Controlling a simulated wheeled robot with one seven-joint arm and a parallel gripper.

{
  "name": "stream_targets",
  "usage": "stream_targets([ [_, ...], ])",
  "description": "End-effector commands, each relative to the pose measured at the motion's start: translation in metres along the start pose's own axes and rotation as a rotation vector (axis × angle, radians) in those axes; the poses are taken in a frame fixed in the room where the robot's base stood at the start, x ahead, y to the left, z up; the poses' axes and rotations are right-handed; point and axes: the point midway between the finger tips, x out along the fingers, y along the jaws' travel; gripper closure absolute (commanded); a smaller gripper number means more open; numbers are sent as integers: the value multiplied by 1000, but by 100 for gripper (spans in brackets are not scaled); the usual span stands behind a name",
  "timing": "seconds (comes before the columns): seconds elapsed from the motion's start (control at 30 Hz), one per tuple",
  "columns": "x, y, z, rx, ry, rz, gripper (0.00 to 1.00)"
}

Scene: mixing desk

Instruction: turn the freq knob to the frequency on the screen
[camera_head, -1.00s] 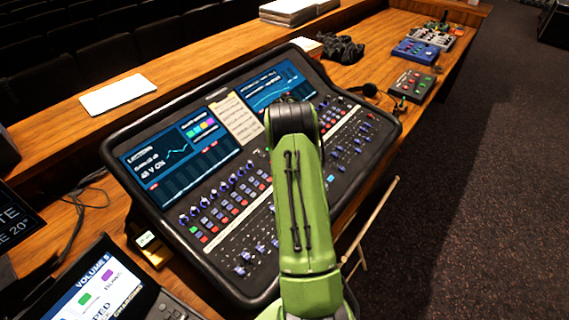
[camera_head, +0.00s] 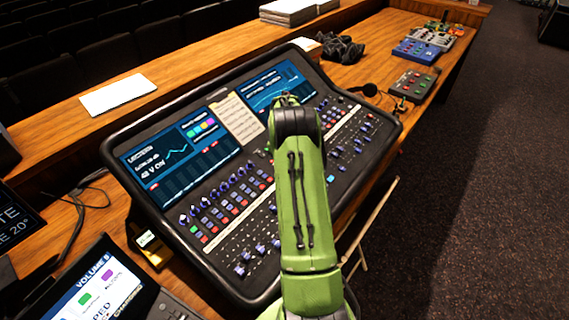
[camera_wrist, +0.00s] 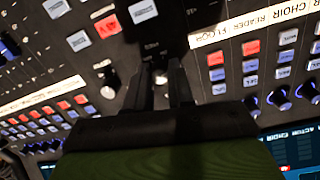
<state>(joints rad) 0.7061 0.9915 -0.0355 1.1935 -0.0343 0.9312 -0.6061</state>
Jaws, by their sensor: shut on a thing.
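The mixing console (camera_head: 226,262) lies tilted on the wooden desk. Its left screen (camera_head: 165,185) and right screen (camera_head: 272,78) are lit; I cannot make out a target frequency. In the head view my arm hides my gripper and the middle of the panel. In the wrist view my gripper (camera_wrist: 161,82) is at the panel, its dark fingers shut on a small knob (camera_wrist: 161,79), mostly hidden between them. The knob's label and pointer cannot be read, so I cannot confirm that it is the freq knob.
Another knob (camera_wrist: 109,82) stands just left of my fingers in the wrist view. Red and white buttons (camera_wrist: 218,58) and more knobs (camera_wrist: 279,98) are close on the right. A tablet-like screen (camera_head: 98,285) stands at the front left.

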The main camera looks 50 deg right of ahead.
Motion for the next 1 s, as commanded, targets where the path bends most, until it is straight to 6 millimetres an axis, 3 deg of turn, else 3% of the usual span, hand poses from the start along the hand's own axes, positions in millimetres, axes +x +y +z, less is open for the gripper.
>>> stream_targets([
  [1.0,-1,2,-2,962,-33,-84,100],
])
